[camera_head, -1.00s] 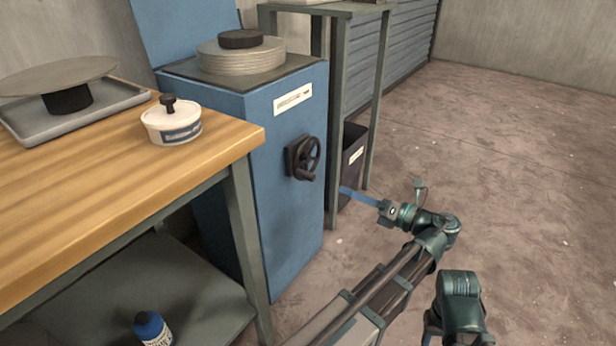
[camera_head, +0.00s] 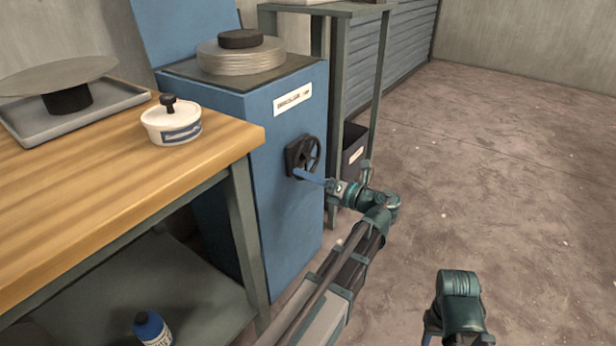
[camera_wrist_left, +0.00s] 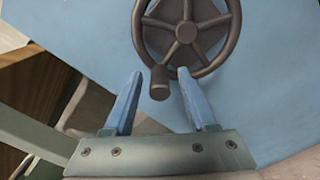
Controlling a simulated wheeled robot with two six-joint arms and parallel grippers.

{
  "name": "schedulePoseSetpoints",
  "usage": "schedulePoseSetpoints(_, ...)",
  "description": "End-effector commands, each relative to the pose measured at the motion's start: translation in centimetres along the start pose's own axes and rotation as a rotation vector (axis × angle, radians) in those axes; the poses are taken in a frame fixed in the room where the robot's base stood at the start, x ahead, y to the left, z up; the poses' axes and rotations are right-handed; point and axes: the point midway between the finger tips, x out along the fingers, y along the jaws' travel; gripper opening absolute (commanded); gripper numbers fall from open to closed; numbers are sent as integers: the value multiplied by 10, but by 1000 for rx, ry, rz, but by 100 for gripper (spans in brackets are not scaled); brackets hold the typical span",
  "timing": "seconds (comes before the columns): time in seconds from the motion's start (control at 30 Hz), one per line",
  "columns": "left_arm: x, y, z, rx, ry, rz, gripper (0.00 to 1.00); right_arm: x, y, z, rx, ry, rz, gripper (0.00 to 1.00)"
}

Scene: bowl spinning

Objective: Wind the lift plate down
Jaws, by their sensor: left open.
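The dark handwheel (camera_head: 303,154) is mounted on the side of the blue cabinet (camera_head: 285,205). It shows large in the left wrist view (camera_wrist_left: 187,30), with its knob (camera_wrist_left: 159,84) at the lower rim. The round lift plate (camera_head: 240,57), a pale ribbed disc with a dark cap (camera_head: 241,39), sits on top of the cabinet. My left gripper (camera_head: 300,174) has its blue fingers at the wheel's lower edge. In the left wrist view the open fingers (camera_wrist_left: 157,92) stand on either side of the knob, and I see no closing on it. My right arm shows at the bottom, its fingers mostly cut off.
A wooden bench (camera_head: 90,185) stands left, with a lidded white tub (camera_head: 171,124) and a grey tray (camera_head: 75,117) carrying a round plate. A blue bottle (camera_head: 151,327) is on the lower shelf. A metal stand (camera_head: 334,120) is behind my left arm. Floor at right is clear.

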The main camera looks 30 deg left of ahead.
Motion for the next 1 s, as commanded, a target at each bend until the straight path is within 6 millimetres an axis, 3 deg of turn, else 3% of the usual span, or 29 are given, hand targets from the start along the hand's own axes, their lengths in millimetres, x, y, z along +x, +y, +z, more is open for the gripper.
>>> schedulePoseSetpoints(0.23,0,0,0,0,0,0,55,0,0,0,0,0,0,50)
schedulePoseSetpoints(0.53,0,0,0,0,0,0,1,0,0,0,0,0,0,50)
schedulePoseSetpoints(1.0,0,-3,-3,-49,1,0,0,4,0,0,0,0,0,50)
